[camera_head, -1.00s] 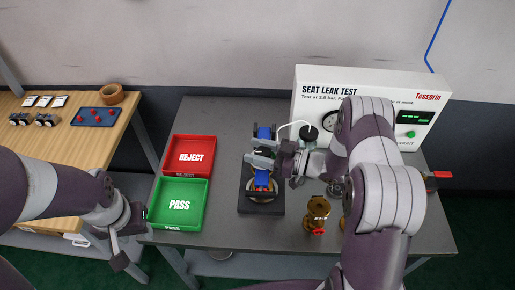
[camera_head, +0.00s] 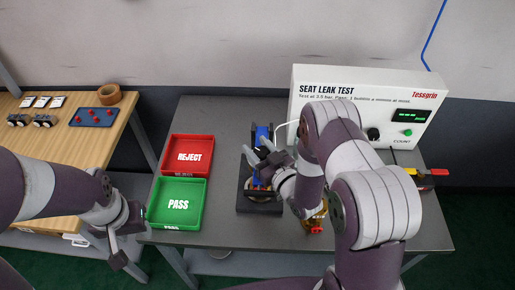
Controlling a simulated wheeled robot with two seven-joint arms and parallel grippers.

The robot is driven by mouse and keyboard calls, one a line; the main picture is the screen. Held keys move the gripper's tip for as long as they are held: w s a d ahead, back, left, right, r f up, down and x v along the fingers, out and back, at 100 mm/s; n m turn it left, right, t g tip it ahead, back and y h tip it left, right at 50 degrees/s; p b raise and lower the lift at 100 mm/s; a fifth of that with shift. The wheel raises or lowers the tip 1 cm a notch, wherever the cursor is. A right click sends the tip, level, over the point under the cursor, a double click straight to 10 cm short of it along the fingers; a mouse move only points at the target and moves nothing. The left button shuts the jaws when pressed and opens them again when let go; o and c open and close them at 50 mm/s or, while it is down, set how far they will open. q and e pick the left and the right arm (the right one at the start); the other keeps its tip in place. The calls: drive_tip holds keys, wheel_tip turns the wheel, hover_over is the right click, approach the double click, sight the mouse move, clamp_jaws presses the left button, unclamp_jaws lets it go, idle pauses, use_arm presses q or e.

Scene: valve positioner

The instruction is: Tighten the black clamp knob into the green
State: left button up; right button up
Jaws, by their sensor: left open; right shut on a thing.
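The dark test fixture (camera_head: 244,205) stands on the grey bench, with blue clamp parts (camera_head: 262,134) rising from its back. My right gripper (camera_head: 256,153) is over the fixture, against the blue parts, and reaches in tilted from the lower right. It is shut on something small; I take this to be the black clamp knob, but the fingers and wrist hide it. I see no green band on the fixture at this size. My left gripper (camera_head: 118,254) is open and empty, off the bench's left edge, beside the green PASS tray.
The red REJECT tray (camera_head: 188,141) and green PASS tray (camera_head: 161,222) lie left of the fixture. The seat leak tester (camera_head: 350,80) stands at the back. A brass valve (camera_head: 315,226) is partly hidden by my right arm. A wooden table (camera_head: 62,145) is at left.

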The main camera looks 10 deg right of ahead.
idle(0.5)
drive_tip(key=o, duration=1)
drive_tip(key=shift+b+v, duration=1.45)
drive_tip(key=shift+v, duration=4.9)
drive_tip(key=shift+a, duration=0.1)
